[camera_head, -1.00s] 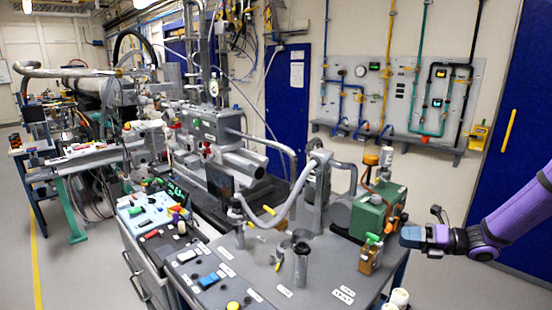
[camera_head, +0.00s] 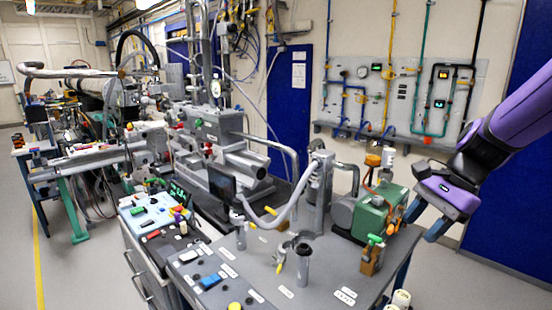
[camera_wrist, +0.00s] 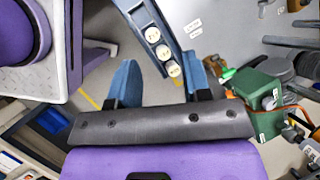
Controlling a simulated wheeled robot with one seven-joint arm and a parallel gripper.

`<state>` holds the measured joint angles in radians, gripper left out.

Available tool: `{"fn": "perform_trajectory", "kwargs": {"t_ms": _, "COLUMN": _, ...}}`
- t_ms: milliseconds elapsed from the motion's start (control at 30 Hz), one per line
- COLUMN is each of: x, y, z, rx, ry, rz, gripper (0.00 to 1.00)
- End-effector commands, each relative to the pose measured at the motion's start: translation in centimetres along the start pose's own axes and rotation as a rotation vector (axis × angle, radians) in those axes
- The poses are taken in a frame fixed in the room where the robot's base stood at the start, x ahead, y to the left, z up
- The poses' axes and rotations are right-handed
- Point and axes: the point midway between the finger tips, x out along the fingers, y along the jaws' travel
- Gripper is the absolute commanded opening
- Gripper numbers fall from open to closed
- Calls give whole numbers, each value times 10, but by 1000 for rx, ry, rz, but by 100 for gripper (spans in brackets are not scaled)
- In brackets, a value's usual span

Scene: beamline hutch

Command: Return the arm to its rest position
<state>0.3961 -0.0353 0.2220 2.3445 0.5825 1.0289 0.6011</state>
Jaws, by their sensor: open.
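My gripper (camera_head: 424,222) is at the right of the head view, on my purple arm. It points down and to the left, beside the right edge of the grey bench (camera_head: 325,270). In the wrist view its two blue fingers (camera_wrist: 160,85) stand wide apart. Nothing is between the fingertips but the bench edge and floor beyond them. The green pump-like box (camera_head: 375,215) stands on the bench to the left of the gripper, apart from it.
White-capped cylinders (camera_wrist: 162,50) stand in a row by the bench edge. A small brown block with a green top (camera_head: 373,258) stands near the bench's right edge. A blue door (camera_head: 520,190) is behind my arm. Open floor (camera_head: 480,285) lies right of the bench.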

Motion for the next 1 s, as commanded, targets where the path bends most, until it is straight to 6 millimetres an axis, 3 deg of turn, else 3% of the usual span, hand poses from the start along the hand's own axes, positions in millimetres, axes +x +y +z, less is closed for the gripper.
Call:
{"fn": "perform_trajectory", "kwargs": {"t_ms": 200, "x": -28, "y": 29, "z": 35, "rx": -332, "ry": 193, "rz": 33, "gripper": 44}}
{"fn": "perform_trajectory", "kwargs": {"t_ms": 500, "x": -64, "y": 75, "z": 70, "rx": -766, "ry": 440, "rz": 90, "gripper": 44}}
{"fn": "perform_trajectory", "kwargs": {"t_ms": 800, "x": -91, "y": 116, "z": 88, "rx": -1111, "ry": 646, "rz": 147, "gripper": 44}}
{"fn": "perform_trajectory", "kwargs": {"t_ms": 1000, "x": -97, "y": 126, "z": 91, "rx": -1195, "ry": 699, "rz": 164, "gripper": 44}}
